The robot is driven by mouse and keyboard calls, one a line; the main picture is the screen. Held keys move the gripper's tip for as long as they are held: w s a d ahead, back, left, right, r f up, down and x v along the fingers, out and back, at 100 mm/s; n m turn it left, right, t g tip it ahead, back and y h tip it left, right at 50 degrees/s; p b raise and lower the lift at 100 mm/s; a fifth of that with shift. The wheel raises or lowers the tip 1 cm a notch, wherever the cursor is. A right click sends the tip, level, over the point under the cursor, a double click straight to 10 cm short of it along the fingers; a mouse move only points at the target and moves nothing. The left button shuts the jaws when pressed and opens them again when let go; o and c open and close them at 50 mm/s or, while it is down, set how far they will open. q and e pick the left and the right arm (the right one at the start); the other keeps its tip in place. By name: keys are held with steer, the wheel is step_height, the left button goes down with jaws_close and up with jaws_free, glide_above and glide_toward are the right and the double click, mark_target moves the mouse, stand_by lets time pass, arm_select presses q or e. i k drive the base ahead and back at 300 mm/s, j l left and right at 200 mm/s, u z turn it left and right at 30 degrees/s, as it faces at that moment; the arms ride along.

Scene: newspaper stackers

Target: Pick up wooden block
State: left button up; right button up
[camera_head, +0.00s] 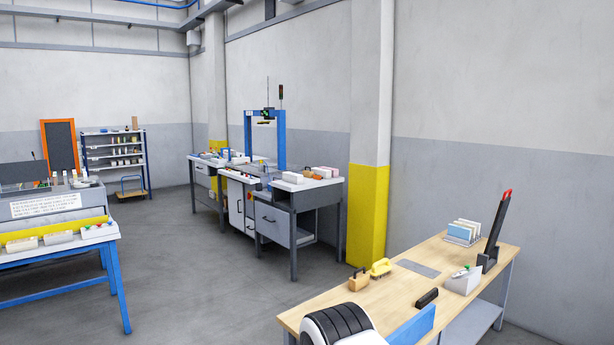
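A small brown wooden block (358,282) with a dark handle-like top sits on the light wooden tabletop (390,291), near its left edge. Just right of it and a little farther back is a yellow brush-like item (380,267). They look close together but apart. Nothing hides the wooden block.
Open floor lies left.

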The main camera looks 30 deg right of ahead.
mark_target(306, 174)
steer(key=i+l, duration=0.1)
steer(key=i+u, duration=0.1)
steer(key=i, duration=0.4)
steer(key=i+l, duration=0.15)
steer(key=i, duration=0.35)
steer(key=i+l+u, duration=0.15)
steer(key=i, duration=0.35)
steer(key=i+l, duration=0.1)
steer(key=i, duration=0.45)
steer(key=i+l+u, duration=0.15)
steer(key=i, duration=0.35)
steer(key=i+z, duration=0.3)
steer(key=i, duration=0.2)
steer(key=i+z, duration=0.25)
steer(key=i, duration=0.25)
steer(key=i+j+z, duration=0.3)
steer(key=i, duration=0.2)
steer(key=i+j+z, duration=0.3)
steer(key=i, duration=0.2)
steer(key=i+l+z, duration=0.3)
steer(key=z, duration=0.15)
steer(key=i+l+z, duration=0.15)
steer(key=i+z, duration=0.75)
steer(key=i+j+z, duration=0.15)
steer(key=i+z, duration=0.25)
steer(key=i, duration=0.05)
